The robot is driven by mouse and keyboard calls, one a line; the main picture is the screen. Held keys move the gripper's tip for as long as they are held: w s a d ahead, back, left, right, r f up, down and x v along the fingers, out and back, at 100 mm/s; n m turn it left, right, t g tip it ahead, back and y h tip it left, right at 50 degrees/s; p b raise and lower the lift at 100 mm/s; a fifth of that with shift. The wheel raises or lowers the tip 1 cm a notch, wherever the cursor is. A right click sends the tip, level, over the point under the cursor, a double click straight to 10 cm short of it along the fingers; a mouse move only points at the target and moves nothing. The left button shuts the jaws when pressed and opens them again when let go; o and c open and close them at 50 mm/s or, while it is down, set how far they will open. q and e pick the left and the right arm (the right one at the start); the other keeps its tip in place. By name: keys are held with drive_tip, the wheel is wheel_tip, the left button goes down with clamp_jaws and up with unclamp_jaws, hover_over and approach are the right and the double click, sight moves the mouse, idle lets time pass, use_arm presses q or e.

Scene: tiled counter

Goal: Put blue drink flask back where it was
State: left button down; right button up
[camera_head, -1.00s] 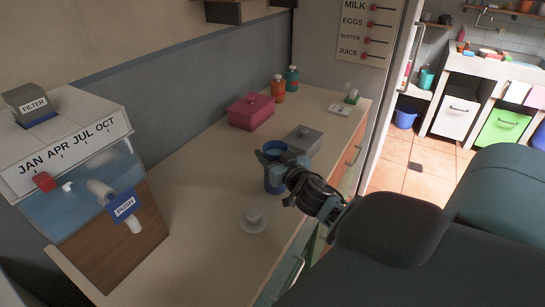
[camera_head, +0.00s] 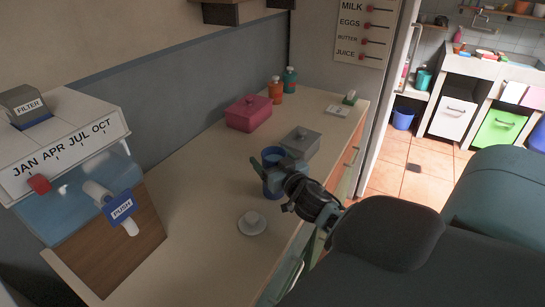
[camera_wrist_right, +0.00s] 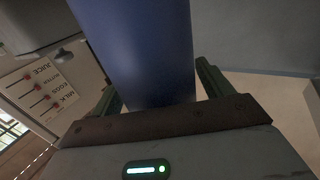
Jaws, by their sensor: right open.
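The blue drink flask (camera_head: 272,188) stands upright on the counter (camera_head: 190,205), near its front edge. My right gripper (camera_head: 268,168) is at the flask's upper part, with its open fingers around it. In the right wrist view the blue flask (camera_wrist_right: 140,45) rises between the two green fingers of the gripper (camera_wrist_right: 158,88). A gap shows beside the right finger; contact on the left side is hard to tell. The gripper hides part of the flask in the head view. My left gripper is not in view.
A pink box (camera_head: 248,113), an orange bottle (camera_head: 275,90) and a teal bottle (camera_head: 290,79) stand farther back. A dispenser (camera_head: 75,165) is at left.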

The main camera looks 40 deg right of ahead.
drive_tip(key=shift+r, duration=0.25)
drive_tip(key=shift+s+a+f, duration=0.1)
drive_tip(key=shift+s+f, duration=0.05)
drive_tip(key=shift+s, duration=0.1)
drive_tip(key=v, duration=1.1)
drive_tip(key=shift+s+b, duration=0.25)
drive_tip(key=shift+b, duration=0.1)
